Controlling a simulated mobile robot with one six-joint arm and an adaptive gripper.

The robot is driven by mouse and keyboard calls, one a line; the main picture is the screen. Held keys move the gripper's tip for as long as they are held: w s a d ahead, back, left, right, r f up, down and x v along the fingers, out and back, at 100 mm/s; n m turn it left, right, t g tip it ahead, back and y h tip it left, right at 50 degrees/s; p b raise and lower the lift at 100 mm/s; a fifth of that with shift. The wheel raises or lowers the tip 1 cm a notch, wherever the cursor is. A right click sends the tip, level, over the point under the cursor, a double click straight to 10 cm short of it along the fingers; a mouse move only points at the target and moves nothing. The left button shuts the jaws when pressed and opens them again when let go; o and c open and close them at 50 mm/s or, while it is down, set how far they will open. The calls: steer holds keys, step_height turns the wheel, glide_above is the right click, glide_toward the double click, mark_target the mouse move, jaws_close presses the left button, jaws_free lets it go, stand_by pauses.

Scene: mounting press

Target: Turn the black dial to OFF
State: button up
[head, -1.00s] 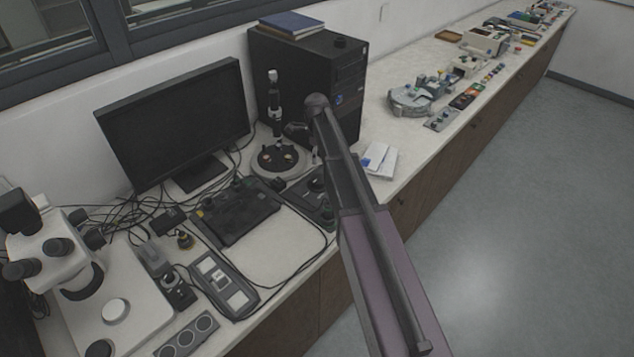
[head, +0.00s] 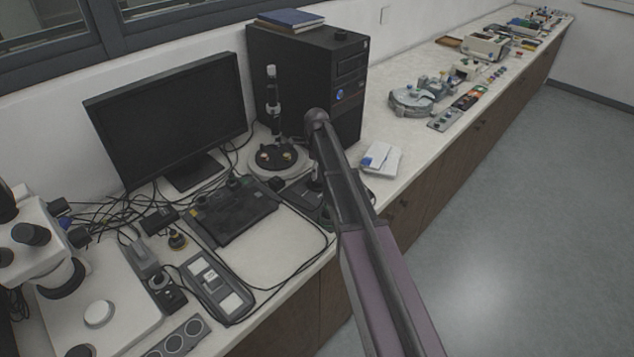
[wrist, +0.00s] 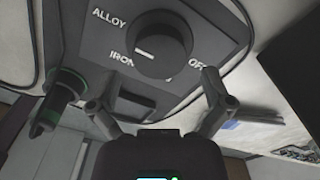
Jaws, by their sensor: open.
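The black dial (wrist: 158,50) shows large in the wrist view, on a dark grey panel (wrist: 205,20) marked ALLOY, IRON and OFF. The dial's white line lies on the left of its face and points left, towards the space between ALLOY and IRON, away from OFF on the right. My gripper (wrist: 152,90) is open, its fingers spread either side of the dial's lower edge in the picture. The fingers hold nothing; I cannot tell whether they touch the panel. In the head view the dial cannot be made out, and my gripper is not clear behind my arm.
A green and black knob or lever (wrist: 58,105) stands left of my gripper. In the head view, the bench holds a monitor (head: 170,115), a computer tower (head: 290,80), a microscope (head: 45,265) and loose cables. The floor (head: 510,230) at right is clear.

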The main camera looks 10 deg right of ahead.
mark_target(318, 179)
steer(key=shift+f+b, duration=1.5)
steer(key=shift+f, duration=0.35)
steer(key=c, duration=0.9)
